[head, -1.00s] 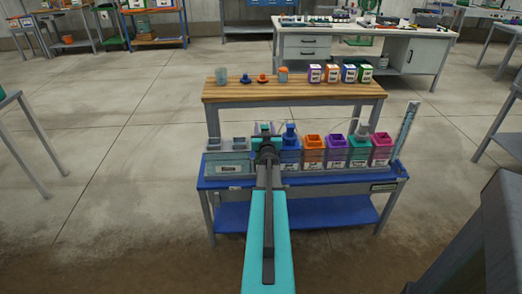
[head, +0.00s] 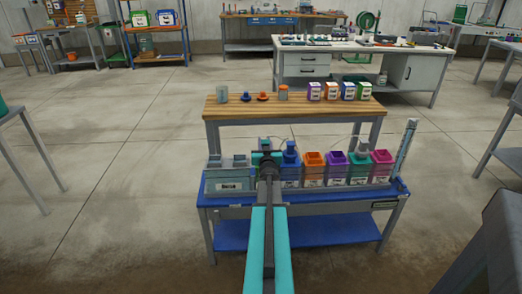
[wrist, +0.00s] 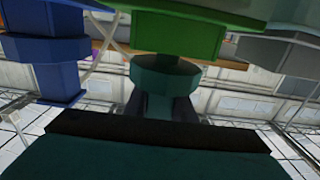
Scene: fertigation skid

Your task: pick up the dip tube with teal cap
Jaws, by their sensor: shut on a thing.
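The dip tube with teal cap shows in the wrist view as a dark teal round cap (wrist: 165,77) with a narrower stem. The dark fingers of my gripper (wrist: 160,108) are shut on that stem from both sides. In the head view my gripper (head: 268,166) is at the left part of the row of bins on the blue bench (head: 225,205), and a bit of teal (head: 266,156) shows at its end. The tube's lower part is hidden, so I cannot tell whether it is inside a container.
A blue cap (wrist: 50,50) stands close on the left in the wrist view, with a pale hose beside it. A grey part (wrist: 275,52) is on the right. Orange (head: 312,160), purple, green and magenta bins stand right of my gripper. A wooden shelf (head: 240,106) is behind.

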